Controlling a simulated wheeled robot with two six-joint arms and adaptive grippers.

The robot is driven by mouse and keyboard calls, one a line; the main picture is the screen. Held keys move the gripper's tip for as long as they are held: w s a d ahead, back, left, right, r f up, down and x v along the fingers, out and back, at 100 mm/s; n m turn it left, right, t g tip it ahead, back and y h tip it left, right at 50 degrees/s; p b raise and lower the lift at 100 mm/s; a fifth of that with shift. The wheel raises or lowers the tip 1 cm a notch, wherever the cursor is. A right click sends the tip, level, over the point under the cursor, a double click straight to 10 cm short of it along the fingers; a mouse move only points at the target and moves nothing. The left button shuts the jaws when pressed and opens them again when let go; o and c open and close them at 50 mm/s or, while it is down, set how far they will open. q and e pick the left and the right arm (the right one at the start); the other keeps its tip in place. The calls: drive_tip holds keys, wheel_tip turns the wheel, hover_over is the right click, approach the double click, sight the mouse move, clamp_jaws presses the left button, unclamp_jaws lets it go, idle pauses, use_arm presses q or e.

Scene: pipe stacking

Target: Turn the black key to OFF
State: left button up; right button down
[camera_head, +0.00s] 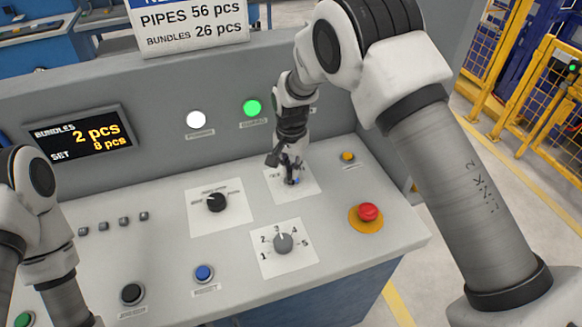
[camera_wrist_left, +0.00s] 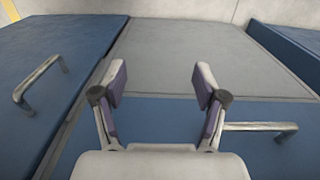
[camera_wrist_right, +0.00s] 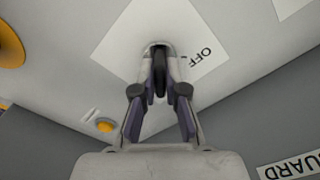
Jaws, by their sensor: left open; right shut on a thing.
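The black key (camera_wrist_right: 160,72) stands in its switch on a white label plate (camera_wrist_right: 120,48) with the word OFF on it. My right gripper (camera_wrist_right: 161,80) is shut on the key, with one finger on each side. In the head view the right gripper (camera_head: 291,178) comes down onto the plate and hides most of the key. Which mark the key points to cannot be told. My left gripper (camera_wrist_left: 160,85) is open and empty in the left wrist view, in front of blue panels.
An orange button (camera_head: 347,156) and a red emergency button (camera_head: 368,212) sit right of the key plate. A grey numbered dial (camera_head: 283,243) and a black selector knob (camera_head: 216,202) are close by. A lit green lamp (camera_head: 252,108) is on the upright panel behind.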

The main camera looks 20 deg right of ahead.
drive_tip(key=n+p, duration=0.1)
drive_tip(key=n, duration=0.3)
drive_tip(key=shift+p, duration=0.35)
drive_tip(key=n+p, duration=0.1)
drive_tip(key=n, duration=0.3)
drive_tip(key=shift+s+f+n, duration=0.1)
drive_tip(key=shift+n, duration=0.3)
drive_tip(key=n+p, duration=0.1)
drive_tip(key=n, duration=0.3)
drive_tip(key=shift+d+f+n+p, duration=0.15)
drive_tip(key=shift+n+p, duration=0.4)
drive_tip(key=shift+n, duration=1.65)
drive_tip(key=c, duration=1.4)
unclamp_jaws()
drive_tip(key=shift+o, duration=0.9)
drive_tip(key=shift+w+a, duration=0.2)
